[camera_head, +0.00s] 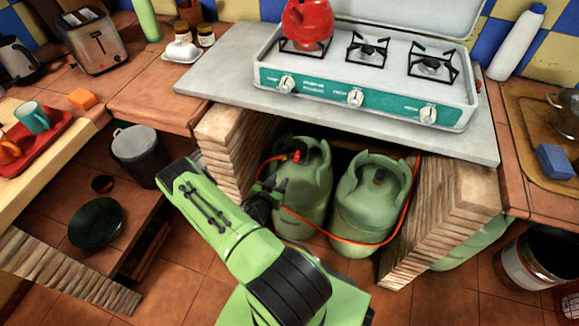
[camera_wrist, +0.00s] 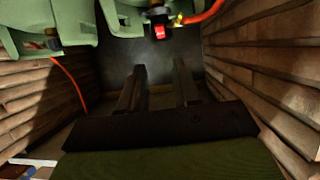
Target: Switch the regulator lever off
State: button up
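The regulator lever (camera_head: 297,155) is a small red piece on top of the left green gas cylinder (camera_head: 307,195), under the stove counter. In the wrist view the red lever (camera_wrist: 158,31) shows at the top middle, on a dark regulator with an orange hose. My gripper (camera_head: 272,188) is in front of that cylinder, to the left of and below the lever in the head view. In the wrist view my gripper's two fingers (camera_wrist: 157,82) are apart with nothing between them. The lever is beyond the fingertips, not touched.
A second green cylinder (camera_head: 370,205) stands to the right. The orange hose (camera_head: 345,240) loops in front of both. A white stove (camera_head: 365,85) with a red kettle (camera_head: 307,22) is above.

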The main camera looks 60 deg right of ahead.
aim_at(296, 158)
jog(key=b+x, duration=0.5)
jog(key=x, duration=1)
jog(key=shift+w+d+f+b, duration=0.1)
jog(key=shift+d+b, duration=0.1)
jog(key=shift+b, duration=0.2)
jog(key=shift+c, duration=0.2)
grip_shut()
